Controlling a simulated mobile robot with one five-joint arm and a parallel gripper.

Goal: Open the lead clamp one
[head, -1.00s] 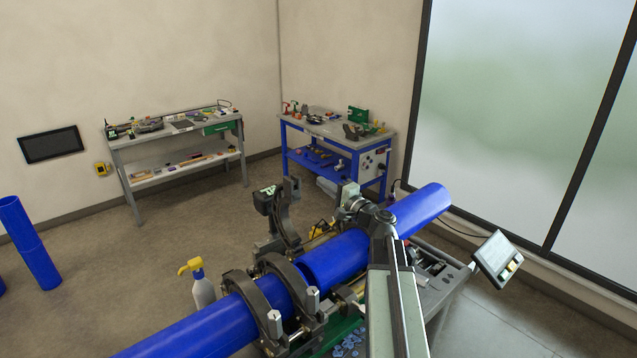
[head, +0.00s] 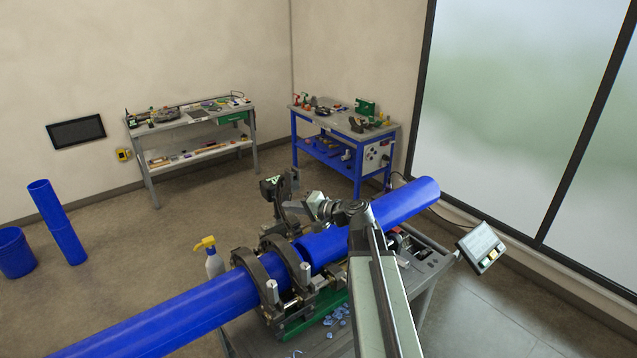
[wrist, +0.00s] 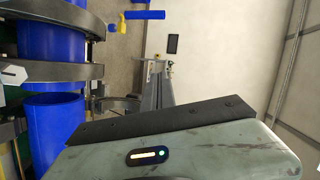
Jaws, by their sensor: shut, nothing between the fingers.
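The clamps on the cart are dark arched rings around the blue pipes. Two closed clamps stand side by side, a left one (head: 258,278) and a right one (head: 287,262), each with a light bolt at its front. Behind them a dark clamp half (head: 283,195) stands raised. I cannot tell which is lead clamp one.
The left blue pipe (head: 160,315) runs toward the lower left. A spray bottle (head: 212,258) stands by the clamps. A control panel (head: 481,247) is at the cart's right. Two workbenches (head: 190,117) (head: 345,125) stand behind, with open floor between.

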